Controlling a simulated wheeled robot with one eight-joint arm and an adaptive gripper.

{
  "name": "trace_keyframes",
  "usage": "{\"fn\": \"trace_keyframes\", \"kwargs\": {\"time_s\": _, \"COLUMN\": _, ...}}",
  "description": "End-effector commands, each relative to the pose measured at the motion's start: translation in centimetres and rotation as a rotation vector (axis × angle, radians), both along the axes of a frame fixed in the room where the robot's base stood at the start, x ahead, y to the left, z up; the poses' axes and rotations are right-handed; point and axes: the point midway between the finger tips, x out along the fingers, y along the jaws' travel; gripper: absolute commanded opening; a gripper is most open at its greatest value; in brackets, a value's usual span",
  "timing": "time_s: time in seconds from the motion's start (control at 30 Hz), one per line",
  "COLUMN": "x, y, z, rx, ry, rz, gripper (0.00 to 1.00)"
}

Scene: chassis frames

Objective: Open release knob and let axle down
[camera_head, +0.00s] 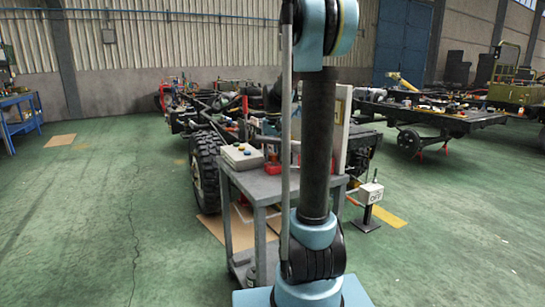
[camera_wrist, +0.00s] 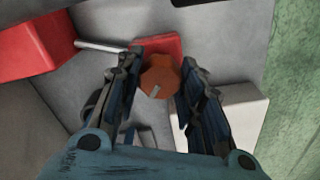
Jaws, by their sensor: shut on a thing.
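The orange release knob (camera_wrist: 158,82) has lobed edges and a pale mark on its face. It sits on a red block (camera_wrist: 158,46) in the wrist view. My gripper (camera_wrist: 161,68) has one finger on each side of the knob and is shut on it. In the head view a small red block (camera_head: 272,166) stands on the grey cart, partly beside my arm; my gripper cannot be made out there. The axle cannot be clearly picked out; a large chassis wheel (camera_head: 206,168) shows behind the cart.
A grey cart (camera_head: 262,188) carries a box with coloured buttons (camera_head: 242,156). In the wrist view a larger red part (camera_wrist: 35,42) and a metal rod (camera_wrist: 100,46) lie close to the left finger. A box marked OFF (camera_head: 371,193) stands to the right.

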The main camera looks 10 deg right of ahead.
Motion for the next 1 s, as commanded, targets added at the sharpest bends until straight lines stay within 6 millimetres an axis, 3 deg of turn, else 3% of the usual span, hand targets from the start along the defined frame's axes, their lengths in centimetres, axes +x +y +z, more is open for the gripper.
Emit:
{"fn": "trace_keyframes", "kwargs": {"time_s": 0.4, "x": 0.17, "y": 0.00, "z": 0.05, "rx": 0.001, "ry": -0.003, "rz": 0.148, "gripper": 0.11}}
{"fn": "trace_keyframes", "kwargs": {"time_s": 0.87, "x": 0.19, "y": -0.01, "z": 0.06, "rx": 0.000, "ry": -0.004, "rz": 0.159, "gripper": 0.11}}
{"fn": "trace_keyframes", "kwargs": {"time_s": 0.9, "x": 0.19, "y": -0.01, "z": 0.06, "rx": 0.000, "ry": -0.004, "rz": 0.159, "gripper": 0.40}}
{"fn": "trace_keyframes", "kwargs": {"time_s": 0.97, "x": 0.17, "y": -0.02, "z": 0.06, "rx": 0.000, "ry": -0.003, "rz": 0.159, "gripper": 0.53}}
{"fn": "trace_keyframes", "kwargs": {"time_s": 1.0, "x": 0.15, "y": -0.02, "z": 0.05, "rx": 0.000, "ry": -0.003, "rz": 0.159, "gripper": 0.55}}
